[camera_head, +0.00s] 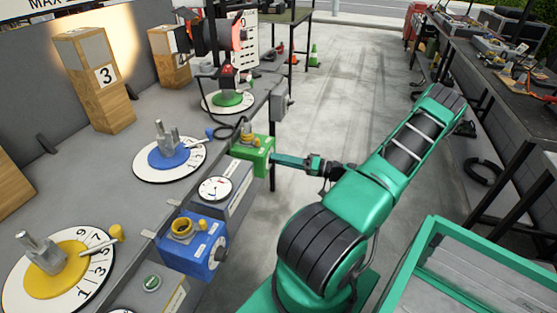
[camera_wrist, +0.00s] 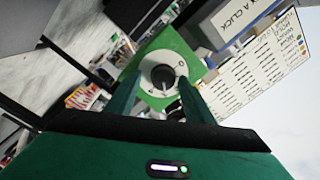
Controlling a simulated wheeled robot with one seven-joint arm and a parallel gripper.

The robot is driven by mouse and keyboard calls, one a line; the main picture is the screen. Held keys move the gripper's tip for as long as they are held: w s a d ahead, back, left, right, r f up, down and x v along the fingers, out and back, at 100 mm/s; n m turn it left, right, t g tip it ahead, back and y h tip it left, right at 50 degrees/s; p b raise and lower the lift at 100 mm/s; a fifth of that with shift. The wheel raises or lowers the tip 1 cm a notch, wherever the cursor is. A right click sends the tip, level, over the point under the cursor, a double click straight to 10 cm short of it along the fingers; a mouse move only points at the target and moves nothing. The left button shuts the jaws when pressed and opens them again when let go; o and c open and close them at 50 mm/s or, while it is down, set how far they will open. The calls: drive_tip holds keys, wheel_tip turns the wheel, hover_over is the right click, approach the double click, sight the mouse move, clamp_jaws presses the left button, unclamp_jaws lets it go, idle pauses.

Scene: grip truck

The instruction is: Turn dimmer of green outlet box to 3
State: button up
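The green outlet box (camera_head: 252,152) is mounted at the edge of the grey bench, with a yellow socket on top. In the wrist view the green box (camera_wrist: 182,46) faces me and shows a black round dimmer knob (camera_wrist: 163,74) on a white dial. My gripper (camera_wrist: 155,92) points at the knob, with one finger on each side of the dial. The fingers are apart; I cannot tell whether they touch the knob. In the head view my gripper (camera_head: 276,159) reaches the box's right face, where the knob is hidden.
A blue outlet box (camera_head: 190,250) and a round gauge (camera_head: 215,189) sit along the bench edge nearer me. Dials with blue (camera_head: 150,165) and yellow (camera_head: 35,285) discs lie on the bench. The floor aisle (camera_head: 345,85) is clear. A printed chart (camera_wrist: 262,72) shows in the wrist view.

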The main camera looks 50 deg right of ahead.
drive_tip(key=v, duration=1)
drive_tip(key=shift+s+d, duration=0.2)
drive_tip(key=shift+s, duration=0.1)
idle(0.4)
drive_tip(key=w+a+r+n+g, duration=0.1)
drive_tip(key=w+a+r+g, duration=0.1)
drive_tip(key=a+g, duration=0.5)
drive_tip(key=w+a+r+n+g, duration=0.1)
drive_tip(key=a+r+n+g, duration=0.15)
drive_tip(key=a+g, duration=0.45)
drive_tip(key=s+a+r+m+g+h, duration=0.1)
drive_tip(key=s+a+r+m+h, duration=0.1)
drive_tip(key=s+a+r, duration=0.3)
drive_tip(key=s+a+r+m+g+h, duration=0.2)
drive_tip(key=s+a+r+h, duration=0.3)
drive_tip(key=s+r, duration=0.3)
drive_tip(key=shift+s+a+r, duration=0.2)
drive_tip(key=shift+a+r, duration=0.2)
drive_tip(key=shift+r, duration=1.5)
